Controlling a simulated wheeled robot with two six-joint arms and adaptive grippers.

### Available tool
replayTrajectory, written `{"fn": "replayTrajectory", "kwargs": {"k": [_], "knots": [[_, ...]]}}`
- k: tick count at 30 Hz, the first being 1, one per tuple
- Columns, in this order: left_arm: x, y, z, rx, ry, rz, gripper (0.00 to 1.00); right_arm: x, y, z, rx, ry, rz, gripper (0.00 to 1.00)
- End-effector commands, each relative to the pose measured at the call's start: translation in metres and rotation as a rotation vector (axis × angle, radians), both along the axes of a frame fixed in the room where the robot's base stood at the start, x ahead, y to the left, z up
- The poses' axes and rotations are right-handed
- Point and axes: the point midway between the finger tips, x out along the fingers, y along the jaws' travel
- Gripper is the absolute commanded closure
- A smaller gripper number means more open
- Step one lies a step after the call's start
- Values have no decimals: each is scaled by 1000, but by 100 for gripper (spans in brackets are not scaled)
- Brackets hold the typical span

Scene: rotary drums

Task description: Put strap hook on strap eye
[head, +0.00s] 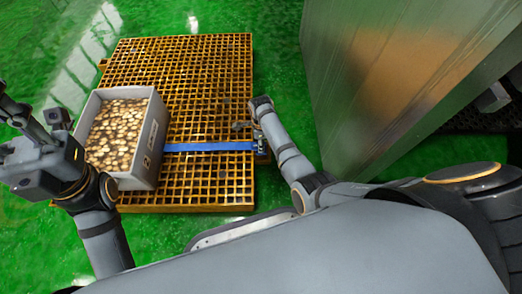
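A blue strap (205,147) runs flat across the yellow grid platform from the side of the grey crate to the platform's right edge. Its right end meets small dark and metallic parts (259,146) at that edge. The strap hook and strap eye are too small to tell apart there.
The grey crate (155,148), filled with round brown and tan pieces, stands on the left of the yellow grid platform (205,75). A large metal-sided block (375,90) stands to the right. Green floor (275,50) lies clear between them. The platform's upper part is bare.

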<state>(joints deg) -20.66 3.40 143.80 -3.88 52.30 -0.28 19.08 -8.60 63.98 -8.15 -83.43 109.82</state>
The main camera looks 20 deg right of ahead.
Motion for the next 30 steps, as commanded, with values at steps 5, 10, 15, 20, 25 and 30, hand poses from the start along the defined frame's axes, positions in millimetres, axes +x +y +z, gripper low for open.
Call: {"fn": "replayTrajectory", "kwargs": {"k": [5,10,15,20,25,30], "knots": [[0,-1,-8,3,1,2,70,1,0,-10,0,-1,0,96],[1,-3,-32,15,5,9,70,1,0,-40,-1,-2,0,96],[3,-4,-29,19,11,12,70,1,0,-37,0,-2,0,95],[2,-4,-29,19,7,11,70,1,0,-40,-1,-2,0,96],[2,-4,-29,18,8,11,70,1,0,-40,-1,-2,0,38],[2,-4,-29,18,8,11,70,0,0,-40,-1,-2,0,33]]}}
